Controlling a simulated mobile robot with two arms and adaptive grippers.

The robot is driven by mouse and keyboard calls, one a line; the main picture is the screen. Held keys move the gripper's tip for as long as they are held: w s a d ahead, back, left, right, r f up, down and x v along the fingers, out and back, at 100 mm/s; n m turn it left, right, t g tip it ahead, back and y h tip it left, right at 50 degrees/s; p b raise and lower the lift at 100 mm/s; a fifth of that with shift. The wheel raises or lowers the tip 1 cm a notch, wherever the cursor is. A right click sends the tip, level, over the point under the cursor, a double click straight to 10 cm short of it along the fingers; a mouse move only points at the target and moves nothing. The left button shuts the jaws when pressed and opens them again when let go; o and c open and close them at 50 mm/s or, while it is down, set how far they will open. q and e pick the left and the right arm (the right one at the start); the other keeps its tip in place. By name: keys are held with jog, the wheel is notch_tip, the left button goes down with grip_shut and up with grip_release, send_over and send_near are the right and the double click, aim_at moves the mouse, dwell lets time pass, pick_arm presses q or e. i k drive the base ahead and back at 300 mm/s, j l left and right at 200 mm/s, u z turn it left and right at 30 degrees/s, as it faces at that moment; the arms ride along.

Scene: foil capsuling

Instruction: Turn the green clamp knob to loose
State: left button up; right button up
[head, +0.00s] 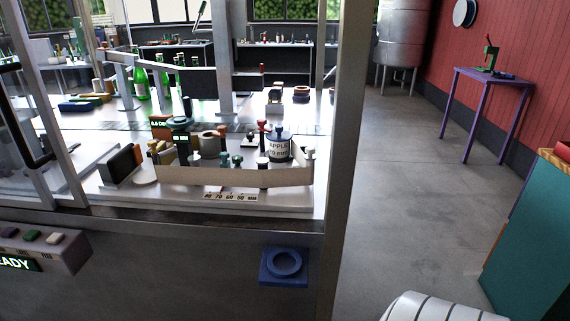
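A dark green round knob (180,122) sits on top of a dark post at the left of the machine's bench. Two small teal-green knobs, one at the left (225,158) and one at the right (237,160), stand behind a pale beige strip (235,176). I cannot tell for certain which of these is the clamp knob, or whether it is tight or loose. Below the strip is a scale plate (231,196) with numbers. Neither of my grippers shows in the head view.
A metal frame post (345,150) stands at the bench's right, and a glazed door with a dark handle at the left.

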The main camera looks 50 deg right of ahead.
aim_at(236, 159)
jog(key=z, duration=1.3)
